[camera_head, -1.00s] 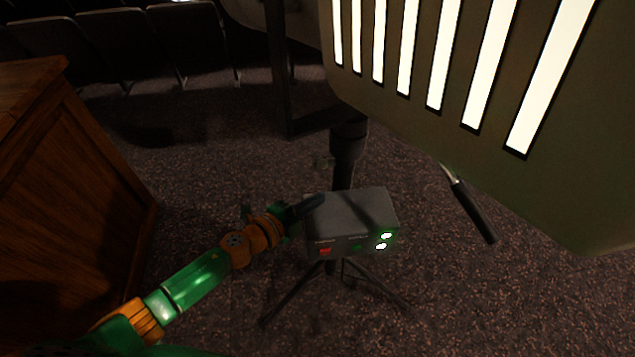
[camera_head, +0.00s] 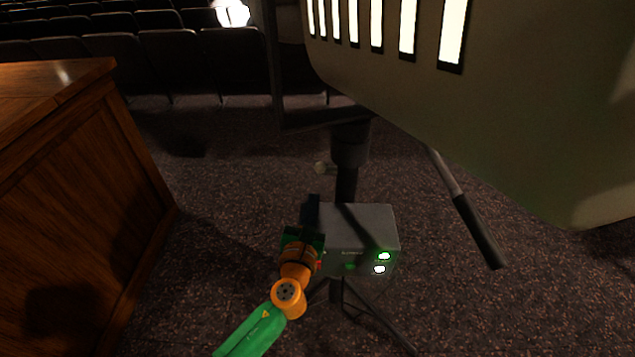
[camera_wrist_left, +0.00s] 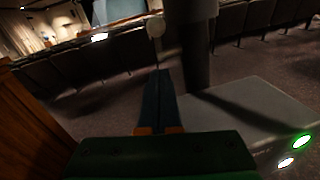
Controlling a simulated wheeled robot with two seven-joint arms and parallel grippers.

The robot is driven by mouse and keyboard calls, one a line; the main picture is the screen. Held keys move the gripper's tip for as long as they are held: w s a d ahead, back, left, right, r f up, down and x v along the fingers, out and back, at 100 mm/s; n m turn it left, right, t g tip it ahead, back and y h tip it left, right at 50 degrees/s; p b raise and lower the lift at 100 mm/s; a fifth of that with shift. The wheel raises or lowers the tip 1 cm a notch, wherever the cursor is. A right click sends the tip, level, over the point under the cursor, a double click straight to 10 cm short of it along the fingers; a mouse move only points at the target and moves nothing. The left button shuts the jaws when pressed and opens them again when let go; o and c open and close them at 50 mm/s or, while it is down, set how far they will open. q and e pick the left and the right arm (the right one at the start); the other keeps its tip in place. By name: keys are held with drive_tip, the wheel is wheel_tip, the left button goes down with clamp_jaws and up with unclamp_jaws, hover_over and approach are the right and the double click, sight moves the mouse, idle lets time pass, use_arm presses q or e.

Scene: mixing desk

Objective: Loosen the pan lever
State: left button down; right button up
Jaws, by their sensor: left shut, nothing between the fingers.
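A small lever with a pale round knob (camera_head: 321,168) sticks out to the left of the black tripod head (camera_head: 350,145). In the left wrist view the knob (camera_wrist_left: 155,27) is straight beyond the fingertips, beside the dark column (camera_wrist_left: 196,50). My left gripper (camera_head: 312,200) is below the knob, at the left end of the grey box, apart from the lever. Its fingers (camera_wrist_left: 160,72) are shut together and empty. My right gripper is in neither view.
A wooden desk (camera_head: 85,190) stands left; seats (camera_head: 170,65) are behind.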

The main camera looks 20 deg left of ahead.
sight(320, 168)
use_arm(q)
drive_tip(key=w+r+p, duration=0.1)
drive_tip(key=w, duration=0.1)
drive_tip(key=w+r, duration=0.1)
drive_tip(key=w, duration=0.1)
drive_tip(key=shift+r+p, duration=0.4)
